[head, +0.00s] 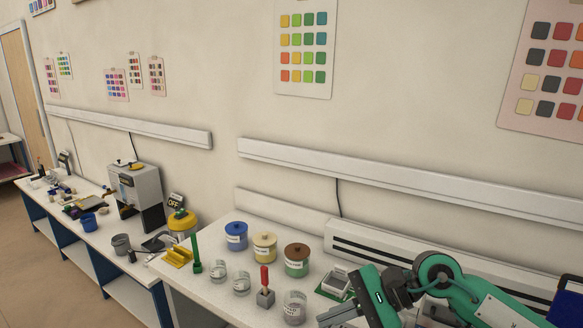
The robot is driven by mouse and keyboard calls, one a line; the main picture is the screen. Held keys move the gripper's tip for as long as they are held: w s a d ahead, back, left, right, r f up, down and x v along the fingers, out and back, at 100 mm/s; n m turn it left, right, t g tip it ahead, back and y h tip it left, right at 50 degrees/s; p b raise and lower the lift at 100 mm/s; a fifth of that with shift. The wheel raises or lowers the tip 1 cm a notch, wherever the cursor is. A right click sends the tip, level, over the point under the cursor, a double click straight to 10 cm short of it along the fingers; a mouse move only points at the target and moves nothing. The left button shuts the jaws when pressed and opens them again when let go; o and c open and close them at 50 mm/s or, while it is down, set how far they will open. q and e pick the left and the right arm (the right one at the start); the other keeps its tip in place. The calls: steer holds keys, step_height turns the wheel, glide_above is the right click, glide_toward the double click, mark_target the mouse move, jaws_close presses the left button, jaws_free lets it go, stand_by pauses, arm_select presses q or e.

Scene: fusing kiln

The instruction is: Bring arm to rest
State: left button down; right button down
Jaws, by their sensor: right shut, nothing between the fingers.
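My right arm, green and dark grey, comes in from the lower right of the head view. Its gripper (337,314) is shut with nothing in it, low over the front of the near worktop (215,303). It is to the right of a glass jar (294,308) and in front of a small white-and-green tray (335,284). The gap between gripper and jar is small, and I cannot tell its exact height above the worktop. My left gripper is out of view.
Blue (236,236), cream (265,247) and brown-lidded (297,260) canisters stand behind the jar. A red-handled tool (264,282) stands upright in a grey block. A yellow container (182,222) and grey machine (137,190) are farther left. The wall rises close behind the worktop.

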steer(key=a+r+m+t+y, duration=0.3)
steer(key=r+m+t+y, duration=0.55)
steer(key=m, duration=0.75)
steer(key=w+d+f+m+t+h, duration=0.25)
steer(key=d+m+t+h, duration=0.3)
steer(key=m, duration=0.65)
steer(key=w+d+f+m+t+h, duration=0.1)
steer(key=d+f+m+t+h, duration=0.3)
steer(key=m+t+h, duration=0.55)
steer(key=s+d+f+m+g+h, duration=0.2)
steer(key=d+f+m+g+h, duration=0.15)
steer(key=f+m, duration=0.3)
steer(key=s+d+f+m+g+h, duration=0.2)
steer(key=d+f+m+g, duration=0.15)
steer(key=f+m, duration=0.3)
steer(key=s+d+f+m+g, duration=0.2)
steer(key=s+f+m+g, duration=0.95)
steer(key=s+f, duration=0.85)
step_height(320, 180, down, 27)
steer(key=s+n+g, duration=0.2)
steer(key=g, duration=0.1)
steer(key=s+d+f, duration=0.3)
steer(key=s+f, duration=1.7)
steer(key=f, duration=0.1)
steer(key=shift+d+g, duration=0.2)
steer(key=shift+g, duration=0.2)
